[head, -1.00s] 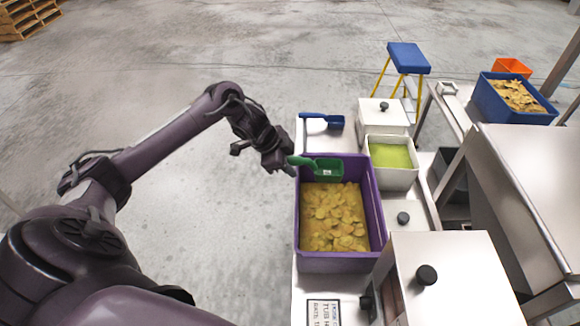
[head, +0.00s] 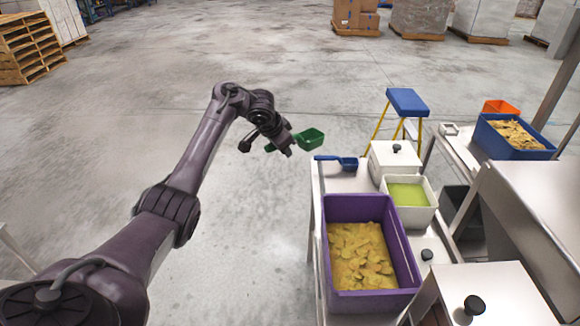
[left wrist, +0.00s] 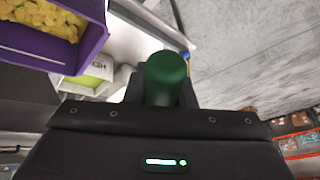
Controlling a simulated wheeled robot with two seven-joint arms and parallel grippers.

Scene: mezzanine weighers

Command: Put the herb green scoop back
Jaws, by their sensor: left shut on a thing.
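The herb green scoop (head: 311,138) is in my left gripper (head: 287,148), which is shut on its handle. In the head view it is held in the air over the floor, left of the bench's far end and apart from the purple tub. In the left wrist view the scoop's green handle end (left wrist: 166,75) stands between the jaws, and its bowl is hidden there. The purple tub (head: 312,235) holds yellow chips or slices. A blue scoop (head: 345,163) lies on the far end of the steel bench (head: 345,182). My right gripper is not in view.
A white tub (head: 411,213) with green contents and a lidded white container (head: 396,158) stand right of the purple tub. A blue stool (head: 407,101) stands behind. A blue tub (head: 512,137) sits at right. The floor to the left is open.

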